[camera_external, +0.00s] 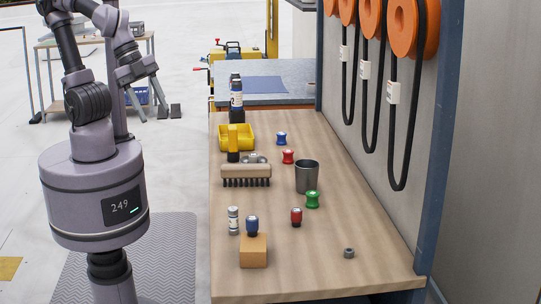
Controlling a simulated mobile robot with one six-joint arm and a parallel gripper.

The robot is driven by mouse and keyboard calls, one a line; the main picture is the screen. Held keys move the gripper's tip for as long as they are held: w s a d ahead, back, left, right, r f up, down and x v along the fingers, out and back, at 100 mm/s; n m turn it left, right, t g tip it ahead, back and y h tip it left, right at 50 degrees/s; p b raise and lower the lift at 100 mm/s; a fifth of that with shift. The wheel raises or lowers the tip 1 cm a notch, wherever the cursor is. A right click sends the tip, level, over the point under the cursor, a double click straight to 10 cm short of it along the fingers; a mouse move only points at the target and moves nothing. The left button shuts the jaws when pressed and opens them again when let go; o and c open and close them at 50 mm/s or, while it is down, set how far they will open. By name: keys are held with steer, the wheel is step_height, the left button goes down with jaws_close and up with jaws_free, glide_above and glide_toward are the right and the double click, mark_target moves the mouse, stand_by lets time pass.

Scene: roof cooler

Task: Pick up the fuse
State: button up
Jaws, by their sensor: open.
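The fuse (233,220) appears to be a small pale cylinder with dark end bands, upright at the near left of the wooden bench (330,262). It stands just left of a tan block (253,252). My gripper (169,110) hangs from my raised arm at the upper left, over the floor beyond the bench's left side. Its two dark fingers are apart, with nothing seen between them. It is well away from the fuse and touches nothing on the bench.
A blue knobbed piece (252,225) stands at the block. A brush (246,174), yellow bin (238,135), dark bottle (236,97), grey cup (307,177), red (296,216) and green (313,199) pieces and a nut (349,253) are on the bench. Orange reels (410,27) hang right.

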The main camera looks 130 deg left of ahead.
steer(key=w+a+f+n+g+h, duration=0.15)
steer(key=w+f, duration=0.25)
steer(key=w, duration=0.8)
steer(key=p, duration=0.1)
glide_toward(233, 217)
steer(key=shift+n+t, duration=0.25)
steer(key=shift+n, duration=0.2)
steer(key=f+b, duration=0.1)
steer(key=a+f+b, duration=0.1)
steer(key=f+b, duration=0.2)
steer(key=f, duration=0.1)
steer(key=shift+w+a, duration=0.25)
steer(key=shift+a, duration=0.05)
steer(key=b+x, duration=0.1)
steer(key=x, duration=0.3)
steer(key=b+x, duration=0.1)
steer(key=x, duration=0.1)
steer(key=shift+s+d+b, duration=0.1)
steer(key=shift+d+b, duration=0.25)
steer(key=shift+d, duration=0.05)
steer(key=shift+r+h, duration=0.15)
steer(key=shift+h, duration=0.1)
steer(key=shift+c, duration=1.1)
jaws_close()
